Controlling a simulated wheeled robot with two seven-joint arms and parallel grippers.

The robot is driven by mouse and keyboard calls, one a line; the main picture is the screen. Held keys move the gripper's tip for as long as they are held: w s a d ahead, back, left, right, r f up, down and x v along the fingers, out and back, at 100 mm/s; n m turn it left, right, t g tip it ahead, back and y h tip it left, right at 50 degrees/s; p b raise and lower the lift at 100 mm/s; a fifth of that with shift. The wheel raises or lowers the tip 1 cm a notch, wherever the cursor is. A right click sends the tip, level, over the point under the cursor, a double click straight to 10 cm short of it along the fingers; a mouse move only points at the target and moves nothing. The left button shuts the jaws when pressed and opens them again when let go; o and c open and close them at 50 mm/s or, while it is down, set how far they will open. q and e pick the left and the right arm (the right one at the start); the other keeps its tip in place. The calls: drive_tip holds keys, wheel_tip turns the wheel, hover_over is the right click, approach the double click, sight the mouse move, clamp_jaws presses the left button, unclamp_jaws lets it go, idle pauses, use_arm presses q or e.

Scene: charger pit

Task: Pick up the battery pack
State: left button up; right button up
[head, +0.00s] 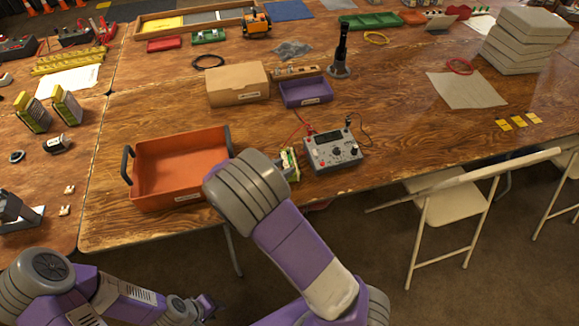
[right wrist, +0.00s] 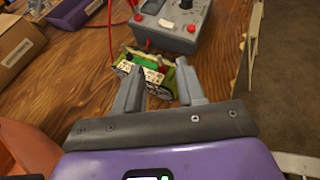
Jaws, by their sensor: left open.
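The battery pack (head: 289,163), a small green and yellow block with a pale label, lies on the wooden table at the left of the grey meter. In the right wrist view the pack (right wrist: 145,66) shows beyond and partly between the spread fingers of my right gripper (right wrist: 160,82). The right gripper is open; whether the fingers touch the pack cannot be told. In the head view my right arm hides that gripper and part of the pack. My left gripper (head: 207,306) is low at the bottom of the head view, away from the table, open and empty.
The grey meter (head: 332,150) with a red lead stands right beside the pack. An orange bin (head: 181,165) is to the left. A cardboard box (head: 237,84) and a purple tray (head: 306,92) are behind. The table's front edge is close; folding chairs (head: 450,205) stand right.

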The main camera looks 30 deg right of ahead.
sight(290, 162)
drive_tip(key=x, duration=0.2)
drive_tip(key=shift+w+d+f, duration=0.15)
drive_tip(key=shift+d+f, duration=0.05)
drive_tip(key=shift+d, duration=0.05)
drive_tip(key=shift+c, duration=0.4)
clamp_jaws()
idle(0.8)
